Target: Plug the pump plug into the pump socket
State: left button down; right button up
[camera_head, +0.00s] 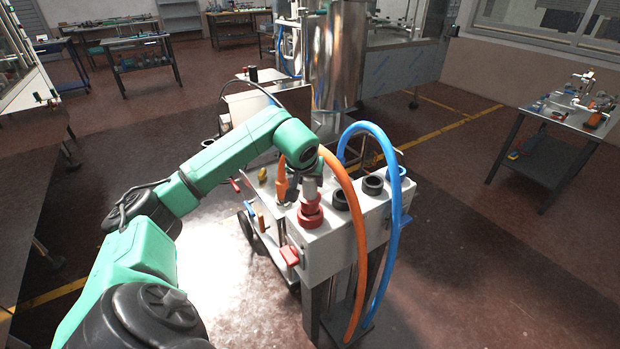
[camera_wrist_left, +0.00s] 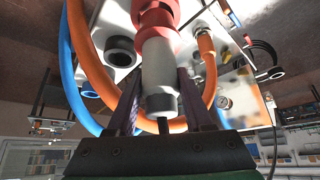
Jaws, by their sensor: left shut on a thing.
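The pump plug (camera_wrist_left: 160,60) is a pale grey cylinder with a dark end, and a red ringed part (camera_wrist_left: 152,14) is at its far end in the left wrist view. My left gripper (camera_wrist_left: 160,88) is shut on it, one dark finger on each side. In the head view the stepped red part (camera_head: 311,213) stands upright on the left of the grey box's top (camera_head: 325,236). I cannot tell where plug ends and socket begins, or how deep the plug sits. My arm hides part of the gripper there. My right gripper is not in view.
Black round sockets (camera_head: 373,184) line the box top. An orange hose (camera_head: 361,245) and a blue hose (camera_head: 394,235) arch over it. A red handle (camera_head: 290,256) sticks out at its front.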

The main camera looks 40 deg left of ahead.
aim_at(310, 192)
pick_arm(q)
jog(key=shift+f+b, duration=1.1)
jog(key=shift+f, duration=0.65)
jog(key=shift+f, duration=0.3)
jog(key=shift+c, duration=1.1)
grip_release()
jog(key=shift+f, duration=0.1)
